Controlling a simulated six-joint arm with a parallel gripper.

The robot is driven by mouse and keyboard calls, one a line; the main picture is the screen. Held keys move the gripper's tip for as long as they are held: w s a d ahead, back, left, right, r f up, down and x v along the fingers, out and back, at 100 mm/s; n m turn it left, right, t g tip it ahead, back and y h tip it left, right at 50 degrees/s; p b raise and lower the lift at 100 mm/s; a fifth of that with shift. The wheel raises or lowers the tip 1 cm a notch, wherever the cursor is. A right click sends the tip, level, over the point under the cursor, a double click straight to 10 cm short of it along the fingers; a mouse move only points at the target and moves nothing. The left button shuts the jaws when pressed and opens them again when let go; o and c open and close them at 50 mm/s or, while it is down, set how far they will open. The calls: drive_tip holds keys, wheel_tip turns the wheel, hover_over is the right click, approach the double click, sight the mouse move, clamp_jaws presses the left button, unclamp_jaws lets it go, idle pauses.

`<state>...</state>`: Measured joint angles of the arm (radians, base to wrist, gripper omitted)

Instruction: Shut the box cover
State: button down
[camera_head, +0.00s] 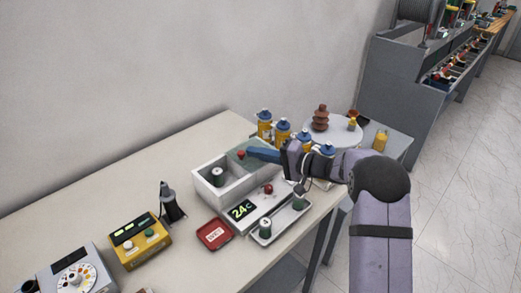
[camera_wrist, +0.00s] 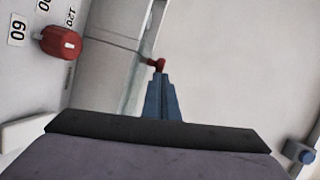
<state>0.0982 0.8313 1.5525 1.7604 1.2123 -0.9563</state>
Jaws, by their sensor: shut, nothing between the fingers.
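The white box (camera_head: 209,191) stands on the table, with a dark green cylinder (camera_head: 217,177) visible inside its open left part. A greenish, see-through cover (camera_head: 236,160) with a red knob (camera_head: 241,154) is at the box's back right; its exact tilt is unclear. My gripper (camera_head: 250,152) is shut and empty, its blue fingers reaching in from the right beside the knob. In the wrist view, the shut fingertips (camera_wrist: 159,77) point at the red knob (camera_wrist: 155,64) and lie very close to it; contact cannot be told. The cover's greenish edge (camera_wrist: 137,82) runs beside them.
Yellow bottles with blue caps (camera_head: 264,125) stand close behind and beside my arm. A red tray (camera_head: 214,234) and yellow meter (camera_head: 141,240) lie further left.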

drive_tip(key=s+a+b, duration=0.9)
drive_tip(key=b, duration=0.1)
drive_tip(key=shift+s+b, duration=0.15)
drive_tip(key=shift+b, duration=0.25)
drive_tip(key=shift+a, duration=0.1)
drive_tip(key=d, duration=0.1)
drive_tip(key=w+d+b, duration=0.1)
drive_tip(key=d, duration=0.2)
drive_tip(key=shift+w+d+r, duration=0.25)
drive_tip(key=shift+d+r, duration=0.05)
drive_tip(key=shift+r, duration=0.05)
drive_tip(key=b+v, duration=0.2)
drive_tip(key=v, duration=0.7)
drive_tip(key=shift+s+d, duration=0.2)
drive_tip(key=shift+s, duration=0.15)
